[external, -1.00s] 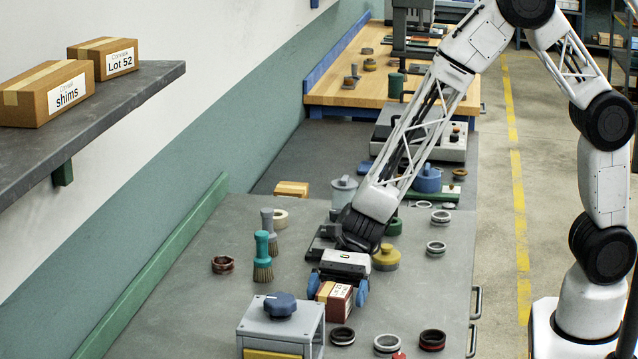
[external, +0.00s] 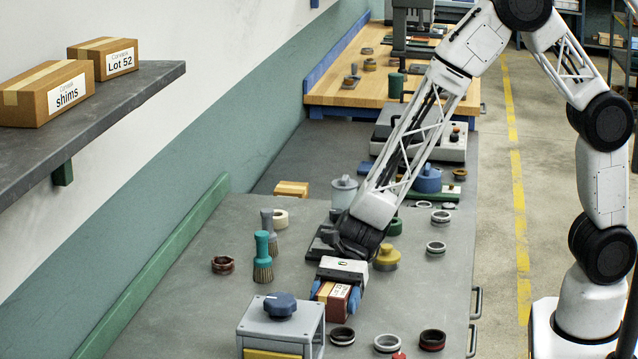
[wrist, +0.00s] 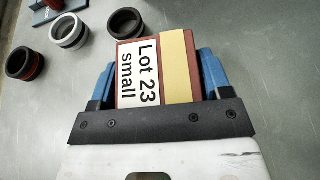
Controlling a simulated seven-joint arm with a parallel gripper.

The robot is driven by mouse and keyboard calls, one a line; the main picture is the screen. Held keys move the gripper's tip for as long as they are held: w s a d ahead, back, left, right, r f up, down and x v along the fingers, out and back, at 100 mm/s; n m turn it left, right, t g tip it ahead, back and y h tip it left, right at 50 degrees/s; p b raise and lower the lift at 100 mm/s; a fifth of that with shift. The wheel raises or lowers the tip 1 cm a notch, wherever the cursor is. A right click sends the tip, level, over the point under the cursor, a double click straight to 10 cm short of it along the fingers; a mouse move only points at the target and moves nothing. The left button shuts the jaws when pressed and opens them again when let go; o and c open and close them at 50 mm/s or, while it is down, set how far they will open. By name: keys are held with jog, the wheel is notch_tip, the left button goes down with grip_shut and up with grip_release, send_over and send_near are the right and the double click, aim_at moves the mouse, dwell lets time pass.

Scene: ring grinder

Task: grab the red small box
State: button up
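The red small box (external: 335,299) stands on the grey table, with a tan strip and a white label on top. In the wrist view the box (wrist: 180,68) fills the space between my fingers, and its label reads "Lot 23 small". My gripper (external: 336,292) is above the box with one blue finger on each side. In the wrist view my gripper (wrist: 158,80) has both blue fingers close against the sides of the box. Its lower sides are partly hidden by the fingers. The box looks to be resting on the table.
A grey fixture with a blue knob (external: 280,305) stands just left of the box. Several rings, such as a black one (external: 342,336) and a red-black one (external: 432,340), lie in front. A yellow-topped part (external: 386,258) and a teal brush (external: 262,258) stand behind. The left table area is open.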

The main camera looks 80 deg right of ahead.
aim_at(331, 294)
jog(key=c, duration=0.7)
jog(key=shift+o, duration=0.2)
jog(key=shift+r, duration=0.2)
jog(key=shift+r, duration=1.4)
jog(key=shift+s+d+r, duration=0.1)
jog(key=shift+s+r, duration=0.1)
jog(key=shift+r, duration=0.05)
jog(key=s+d, duration=0.2)
jog(key=s, duration=0.2)
jog(key=s+d+r, duration=0.1)
jog(key=s+d, duration=0.1)
jog(key=s, duration=0.3)
jog(key=s+d, duration=0.3)
jog(key=s, duration=0.1)
jog(key=shift+s+d+r, duration=0.1)
jog(key=shift+s+r, duration=0.05)
jog(key=shift+s, duration=0.25)
